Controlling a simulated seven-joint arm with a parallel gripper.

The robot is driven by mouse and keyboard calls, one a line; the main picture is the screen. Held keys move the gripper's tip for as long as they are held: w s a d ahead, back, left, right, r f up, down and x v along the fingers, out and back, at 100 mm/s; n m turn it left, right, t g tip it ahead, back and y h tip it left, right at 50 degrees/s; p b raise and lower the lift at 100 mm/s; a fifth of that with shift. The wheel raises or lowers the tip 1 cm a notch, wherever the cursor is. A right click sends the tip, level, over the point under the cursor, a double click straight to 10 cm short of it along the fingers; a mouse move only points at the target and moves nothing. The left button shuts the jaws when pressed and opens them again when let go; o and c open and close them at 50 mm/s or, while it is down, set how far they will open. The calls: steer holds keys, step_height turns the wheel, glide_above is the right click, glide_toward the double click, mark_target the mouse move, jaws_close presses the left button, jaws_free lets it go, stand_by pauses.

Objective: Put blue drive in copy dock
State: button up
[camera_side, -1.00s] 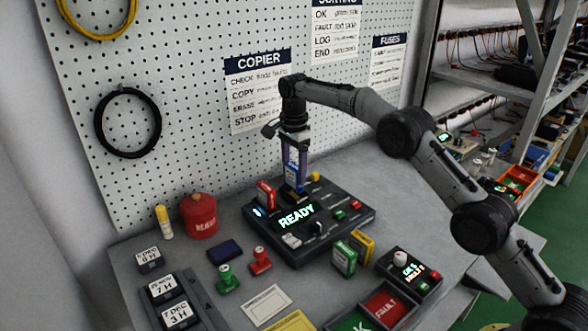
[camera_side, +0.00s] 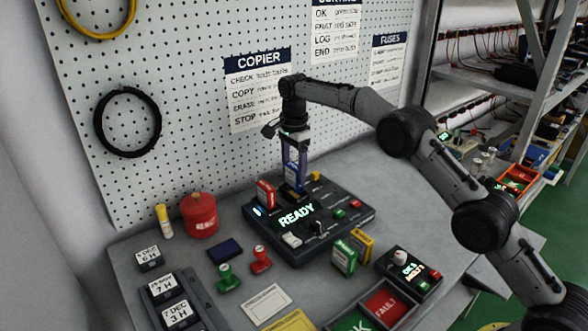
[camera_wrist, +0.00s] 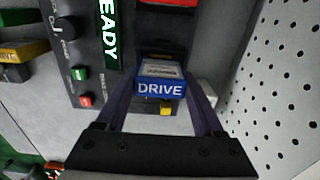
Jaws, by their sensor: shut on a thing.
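The blue drive (camera_wrist: 160,88) is between my gripper's fingers (camera_wrist: 162,95), with its "DRIVE" label facing the wrist camera. In the side view my gripper (camera_side: 294,160) points straight down over the back of the copy dock and is shut on the blue drive (camera_side: 292,176). The drive is upright, its lower end at a slot on the dock's back edge; I cannot tell how deep it sits. The copy dock (camera_side: 340,232) is a dark box with a lit "READY" display (camera_side: 297,214). A red drive (camera_side: 266,194) stands upright in the dock, left of the blue one.
Green (camera_side: 343,257) and yellow (camera_side: 361,243) drives stand in front of the dock. A red pot (camera_side: 200,214), stamps and a dark blue pad (camera_side: 225,250) lie to the left. OK and FAULT trays (camera_side: 389,306) are at the front. The pegboard (camera_side: 190,60) rises close behind.

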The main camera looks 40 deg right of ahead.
steer(key=shift+f, duration=1.05)
stand_by(1.7)
steer(key=o, duration=1.4)
steer(key=shift+o, duration=0.2)
steer(key=shift+f, duration=0.1)
steer(key=shift+r, duration=3.55)
